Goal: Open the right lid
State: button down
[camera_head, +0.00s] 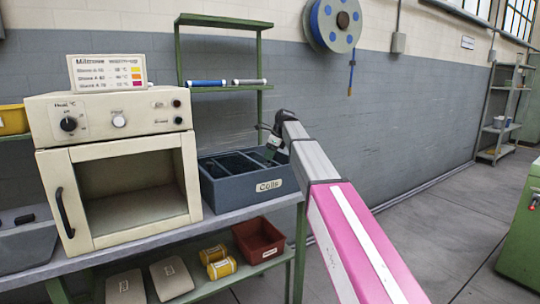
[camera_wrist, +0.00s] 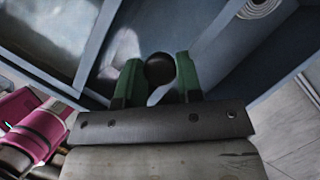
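The dark blue-grey bin marked "Coils" (camera_head: 268,185) stands on the bench right of the oven, with several dark compartments on its top. A separate right lid is hard to make out in the head view. My gripper (camera_head: 270,151) reaches down over the right part of this bin, and its fingertips are hard to see there. In the wrist view the two green fingers (camera_wrist: 159,76) stand on either side of a round black knob (camera_wrist: 160,68) and appear to touch it. Below the knob lie grey-blue walls and panels of the bin, partly hidden by the gripper.
A cream oven (camera_head: 120,165) with an open front and a dark handle stands left of the bin. A green shelf (camera_head: 225,88) with two rolls rises behind it. A red tray (camera_head: 262,240) and yellow rolls are on the lower shelf.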

jog(key=s+a, duration=0.2)
jog(key=a, duration=0.1)
jog(key=shift+s+a, duration=0.2)
jog(key=c, duration=0.8)
grip_release()
jog(key=shift+r, duration=0.1)
jog(key=v, duration=1)
jog(key=shift+d+r, duration=0.2)
jog(key=shift+r, duration=0.1)
